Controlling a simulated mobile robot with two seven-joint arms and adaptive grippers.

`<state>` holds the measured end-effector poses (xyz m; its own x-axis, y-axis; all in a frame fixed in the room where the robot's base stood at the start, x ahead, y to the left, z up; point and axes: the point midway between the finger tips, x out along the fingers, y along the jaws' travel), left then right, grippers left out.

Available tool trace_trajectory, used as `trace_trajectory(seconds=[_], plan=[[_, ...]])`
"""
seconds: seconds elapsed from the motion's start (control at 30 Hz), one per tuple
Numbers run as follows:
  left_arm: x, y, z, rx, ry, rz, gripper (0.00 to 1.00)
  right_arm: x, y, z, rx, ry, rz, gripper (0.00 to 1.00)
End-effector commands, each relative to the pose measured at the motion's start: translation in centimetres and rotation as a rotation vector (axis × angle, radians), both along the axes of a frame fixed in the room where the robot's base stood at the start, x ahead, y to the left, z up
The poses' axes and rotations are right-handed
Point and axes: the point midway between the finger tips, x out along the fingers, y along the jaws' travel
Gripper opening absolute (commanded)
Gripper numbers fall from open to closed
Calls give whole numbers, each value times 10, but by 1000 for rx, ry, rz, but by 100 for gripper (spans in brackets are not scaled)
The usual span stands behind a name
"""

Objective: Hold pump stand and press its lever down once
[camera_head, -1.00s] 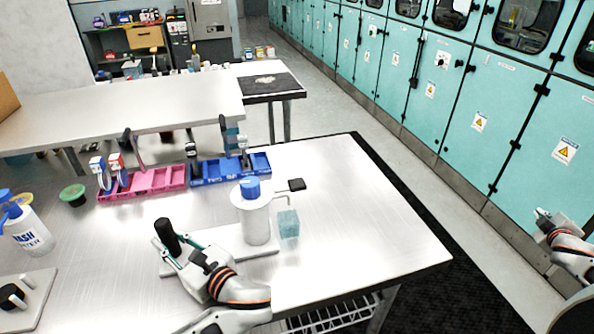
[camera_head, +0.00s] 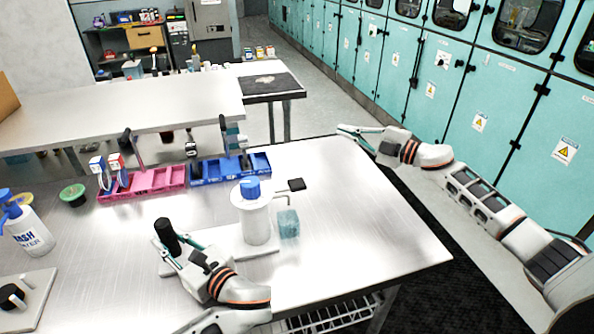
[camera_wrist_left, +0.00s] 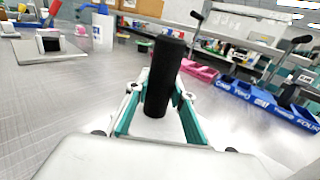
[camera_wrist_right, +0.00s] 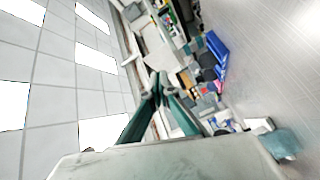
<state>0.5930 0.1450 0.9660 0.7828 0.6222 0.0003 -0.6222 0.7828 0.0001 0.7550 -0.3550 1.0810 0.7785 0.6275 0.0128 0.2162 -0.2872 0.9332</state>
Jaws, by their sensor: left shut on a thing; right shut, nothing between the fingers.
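The pump stand has a white base plate (camera_head: 232,250), a white cylinder (camera_head: 257,222) with a blue top (camera_head: 250,188), and a black lever pad (camera_head: 297,184) sticking out to the right. A translucent blue block (camera_head: 288,223) sits beside the cylinder under the spout. My left gripper (camera_head: 176,248) is shut around the black upright handle (camera_head: 166,236) at the left end of the plate; the handle (camera_wrist_left: 164,75) also shows between its fingers in the left wrist view. My right gripper (camera_head: 350,130) is shut and empty, above the table's far right edge, apart from the lever.
A pink bin row (camera_head: 150,184) and a blue bin row (camera_head: 230,170) stand behind the pump. A wash bottle (camera_head: 28,232), a green round dish (camera_head: 72,193) and a plate with a black knob (camera_head: 14,297) are at the left. Bare tabletop (camera_head: 365,225) lies right of the pump.

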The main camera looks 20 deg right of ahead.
Motion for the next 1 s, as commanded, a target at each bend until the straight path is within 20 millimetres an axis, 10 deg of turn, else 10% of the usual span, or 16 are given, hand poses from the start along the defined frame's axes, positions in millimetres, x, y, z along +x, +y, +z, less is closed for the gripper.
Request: trace_trajectory(seconds=[0.2, 0.5, 0.73, 1.0], plan=[[0, 0, 0, -1, 1, 0, 0, -17, 124, 47, -144, -61, 334, 0], [0, 0, 0, -1, 1, 0, 0, -71, 235, 78, -440, -81, 730, 0], [0, 0, 0, -1, 1, 0, 0, -112, 271, 87, -731, -37, 955, 0], [0, 0, 0, -1, 1, 0, 0, -143, 262, 102, -1117, 99, 1086, 0]])
